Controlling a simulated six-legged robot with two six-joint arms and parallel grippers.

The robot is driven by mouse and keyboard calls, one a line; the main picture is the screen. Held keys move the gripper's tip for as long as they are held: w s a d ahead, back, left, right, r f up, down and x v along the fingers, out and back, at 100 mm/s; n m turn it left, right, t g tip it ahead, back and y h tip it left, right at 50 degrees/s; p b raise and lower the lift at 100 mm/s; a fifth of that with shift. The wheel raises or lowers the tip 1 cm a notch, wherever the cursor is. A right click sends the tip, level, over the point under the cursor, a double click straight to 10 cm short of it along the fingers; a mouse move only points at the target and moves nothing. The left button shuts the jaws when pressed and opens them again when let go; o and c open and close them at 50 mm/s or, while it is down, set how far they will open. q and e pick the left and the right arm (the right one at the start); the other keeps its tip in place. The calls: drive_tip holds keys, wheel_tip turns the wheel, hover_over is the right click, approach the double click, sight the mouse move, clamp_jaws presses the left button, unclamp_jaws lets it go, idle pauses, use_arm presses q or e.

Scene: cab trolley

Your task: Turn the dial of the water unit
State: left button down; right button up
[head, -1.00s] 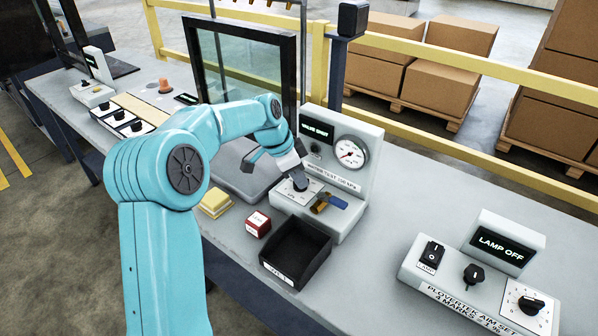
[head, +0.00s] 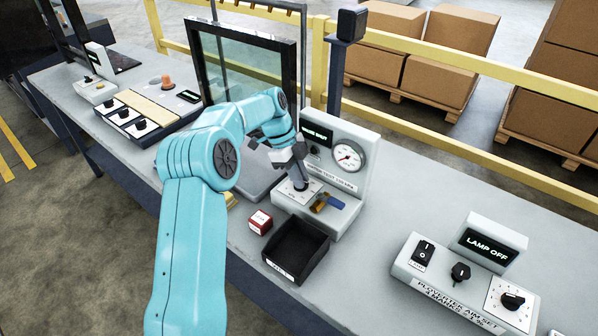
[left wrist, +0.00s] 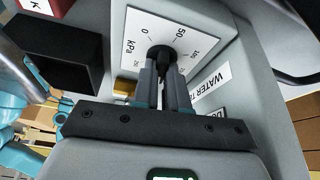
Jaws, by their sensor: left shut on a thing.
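My right gripper is in neither view.
A brass valve with a blue lever (head: 327,203) is just right of the dial. A black bin (head: 297,250) and a red-and-white block (head: 260,221) stand in front. A lamp panel (head: 462,280) is at right. A dark-framed glass screen (head: 245,65) stands behind my arm.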

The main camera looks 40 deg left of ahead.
use_arm(q)
drive_tip(key=shift+a+r+m, duration=0.1)
drive_tip(key=shift+m, duration=0.3)
drive_tip(key=c, duration=1.2)
unclamp_jaws()
drive_tip(key=shift+o, duration=0.2)
drive_tip(key=p+v, duration=0.6)
drive_tip(key=v, duration=1)
drive_tip(key=shift+w+p, duration=0.2)
drive_tip(key=shift+p, duration=0.2)
drive_tip(key=shift+s+r, duration=0.1)
